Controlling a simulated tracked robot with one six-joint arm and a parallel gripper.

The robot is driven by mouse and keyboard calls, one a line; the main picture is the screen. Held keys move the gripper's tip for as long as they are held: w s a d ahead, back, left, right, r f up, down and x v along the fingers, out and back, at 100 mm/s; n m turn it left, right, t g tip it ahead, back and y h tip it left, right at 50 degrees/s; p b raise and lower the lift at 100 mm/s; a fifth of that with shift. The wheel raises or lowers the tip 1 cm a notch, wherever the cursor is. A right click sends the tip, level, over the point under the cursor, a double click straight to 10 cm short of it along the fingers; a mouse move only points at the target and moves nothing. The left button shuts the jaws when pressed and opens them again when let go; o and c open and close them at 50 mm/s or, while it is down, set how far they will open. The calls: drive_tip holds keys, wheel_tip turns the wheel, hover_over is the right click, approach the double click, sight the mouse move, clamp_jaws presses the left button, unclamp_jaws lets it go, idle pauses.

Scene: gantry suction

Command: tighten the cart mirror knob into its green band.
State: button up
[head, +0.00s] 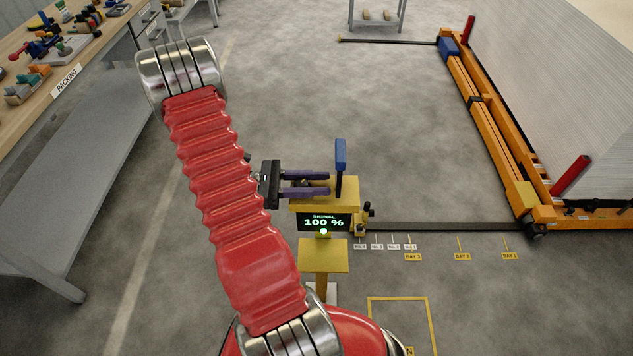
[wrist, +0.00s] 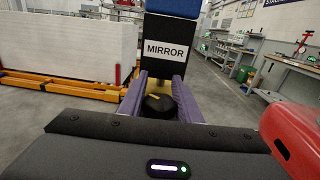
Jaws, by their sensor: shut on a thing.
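The mirror knob (wrist: 158,106) is black with a yellow pointer mark and sits between the purple fingers of my gripper (wrist: 162,82) in the wrist view. My gripper is shut on it. No green band can be made out at the knob. Behind it stands a dark post with a white MIRROR label (wrist: 165,50). In the head view my gripper (head: 328,183) reaches from the left over the yellow cart head (head: 345,194), below the upright blue mirror (head: 340,156). The cart's display (head: 323,222) reads SIGNAL 100 %, with a lit green lamp (head: 323,231) under it.
An orange gantry frame (head: 490,110) lies along the right beside a white stack (head: 570,90). A dark rail (head: 440,226) runs right from the cart, with bay labels (head: 462,257) on the floor. A packing bench (head: 60,100) stands at left. Floor between is clear.

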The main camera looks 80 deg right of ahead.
drive_tip(key=shift+a+m+g+y, duration=0.2)
drive_tip(key=shift+m+y, duration=0.35)
drive_tip(key=shift+y, duration=0.3)
drive_tip(key=shift+a+m+g+y, duration=0.15)
drive_tip(key=shift+m+y, duration=0.4)
drive_tip(key=shift+y, duration=0.3)
drive_tip(key=o, duration=1.1)
drive_tip(key=shift+c, duration=0.2)
drive_tip(key=w+a, duration=0.1)
drive_tip(key=w, duration=1.2)
drive_tip(key=shift+w, duration=0.4)
drive_tip(key=shift+f, duration=0.1)
